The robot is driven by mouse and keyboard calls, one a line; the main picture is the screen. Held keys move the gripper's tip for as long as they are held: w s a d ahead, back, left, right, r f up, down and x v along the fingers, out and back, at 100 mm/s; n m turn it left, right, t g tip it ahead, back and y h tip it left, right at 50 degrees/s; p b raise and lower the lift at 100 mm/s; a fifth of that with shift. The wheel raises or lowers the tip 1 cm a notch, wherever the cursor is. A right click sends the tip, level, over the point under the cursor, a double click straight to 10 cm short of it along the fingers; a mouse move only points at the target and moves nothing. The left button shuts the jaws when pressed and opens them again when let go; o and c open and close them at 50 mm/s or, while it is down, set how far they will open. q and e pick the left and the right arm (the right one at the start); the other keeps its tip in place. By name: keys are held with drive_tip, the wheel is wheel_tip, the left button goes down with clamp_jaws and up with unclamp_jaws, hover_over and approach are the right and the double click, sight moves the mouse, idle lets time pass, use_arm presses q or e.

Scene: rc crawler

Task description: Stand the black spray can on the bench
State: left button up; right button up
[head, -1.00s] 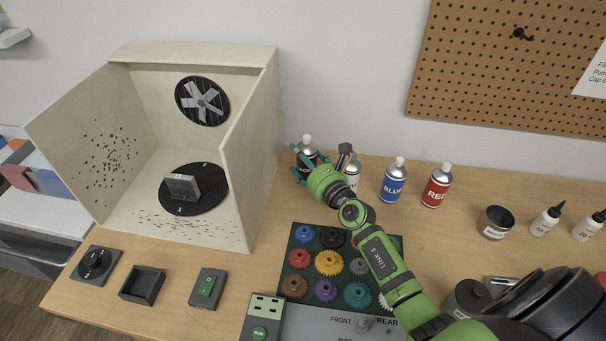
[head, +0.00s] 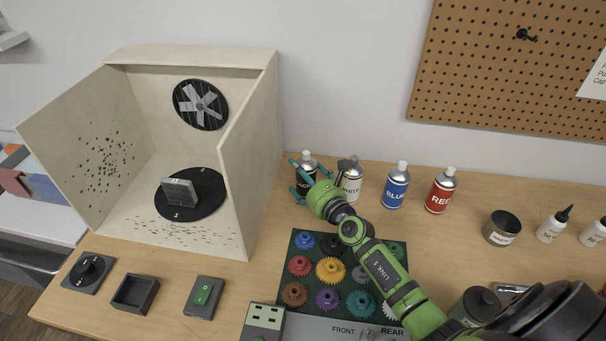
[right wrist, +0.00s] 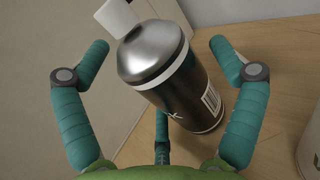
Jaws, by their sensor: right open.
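The black spray can (head: 306,178) stands on the bench (head: 271,262) just right of the wooden booth, at the left end of a row of cans. My right gripper (head: 304,179) is at the can, with its teal fingers spread around it. In the right wrist view the can (right wrist: 187,95), with a silver shoulder and pale cap, shows between the open fingers (right wrist: 165,90). A gap shows between the can and the left finger; contact on the right side cannot be told. The can's base rests on the wood. My left gripper is not in view.
The white can (head: 350,181) stands close right of my gripper, partly behind my wrist. The blue can (head: 395,186) and red can (head: 440,192) stand further right. The booth wall (head: 250,150) is close on the left. A gear tray (head: 313,243) lies under my forearm.

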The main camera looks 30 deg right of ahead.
drive_tip(key=shift+r, duration=0.25)
drive_tip(key=s, duration=0.7)
drive_tip(key=shift+s+d, duration=0.25)
drive_tip(key=shift+s, duration=0.05)
